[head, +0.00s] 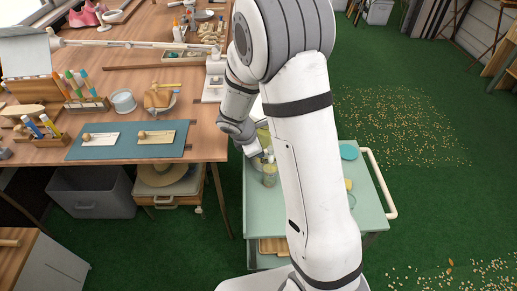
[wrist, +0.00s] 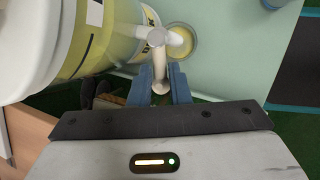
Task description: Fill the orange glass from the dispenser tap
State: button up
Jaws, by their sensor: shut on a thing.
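The dispenser (wrist: 75,40) is a large clear container of yellow liquid in the wrist view. It also shows in part behind my arm in the head view (head: 263,133). Its pale tap (wrist: 158,58) points toward my gripper (wrist: 160,88), whose blue fingers are shut on the tap's lever end. A round glass (wrist: 194,50) stands beneath the tap, partly hidden by it, with pale yellow inside. I cannot make out an orange tint on it or see a stream. In the head view, a glass jar (head: 269,176) stands on the cart close to my arm.
The green cart (head: 255,215) also carries a teal dish (head: 349,151) and a clear glass (head: 351,201) right of my arm. The wooden workbench (head: 210,145) is close on the left. Green floor lies open at right, with scattered bits (head: 400,125).

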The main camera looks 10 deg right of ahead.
grip_shut()
jog(key=m, duration=0.1)
jog(key=w+m+g, duration=0.1)
jog(key=m, duration=0.1)
jog(key=shift+w+m+h, duration=0.25)
jog(key=shift+m+h, duration=0.05)
jog(key=shift+m, duration=0.1)
jog(key=o, duration=0.6)
grip_release()
jog(key=shift+c, duration=0.2)
jog(key=shift+p, duration=0.3)
jog(key=w+v, duration=0.1)
jog(key=v, duration=0.6)
jog(key=shift+s+a+r+p, duration=0.3)
jog(key=shift+s+r+p, duration=0.05)
jog(key=shift+s+p, duration=0.05)
